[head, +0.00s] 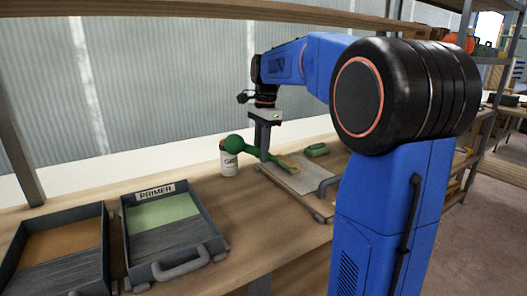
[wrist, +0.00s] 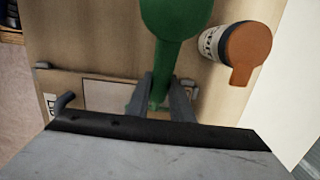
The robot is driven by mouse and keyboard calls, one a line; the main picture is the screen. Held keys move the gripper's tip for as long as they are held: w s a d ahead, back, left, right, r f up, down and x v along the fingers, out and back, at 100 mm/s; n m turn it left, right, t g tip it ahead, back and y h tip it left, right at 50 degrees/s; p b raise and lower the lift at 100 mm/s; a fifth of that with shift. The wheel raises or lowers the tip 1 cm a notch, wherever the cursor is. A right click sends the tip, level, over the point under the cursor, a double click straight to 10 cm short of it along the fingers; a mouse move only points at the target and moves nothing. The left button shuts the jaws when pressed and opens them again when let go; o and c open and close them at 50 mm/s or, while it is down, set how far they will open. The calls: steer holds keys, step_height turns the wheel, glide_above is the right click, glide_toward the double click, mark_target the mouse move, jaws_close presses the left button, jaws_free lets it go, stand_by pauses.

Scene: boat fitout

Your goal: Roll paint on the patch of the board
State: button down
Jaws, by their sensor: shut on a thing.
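In the wrist view my gripper (wrist: 162,105) pinches the green shaft, with the round end (wrist: 172,18) toward the top. The pale board (head: 308,181) lies on the bench under the tool. In the wrist view a lighter outlined patch (wrist: 108,95) shows on the board, partly hidden by my gripper.
A tray labelled PRIMER (head: 190,240) with pale green inside and a tray with brown inside (head: 66,243) stand at left. A white labelled jar (head: 228,164) stands beside the tool; its lid (wrist: 250,45) is orange-brown. A green block (head: 317,150) lies behind the board.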

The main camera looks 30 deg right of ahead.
mark_target(248, 150)
steer(key=shift+s+a+f, duration=0.1)
steer(key=shift+a, duration=2.3)
steer(key=shift+r, duration=0.75)
steer(key=s, duration=0.9)
steer(key=shift+d, duration=0.15)
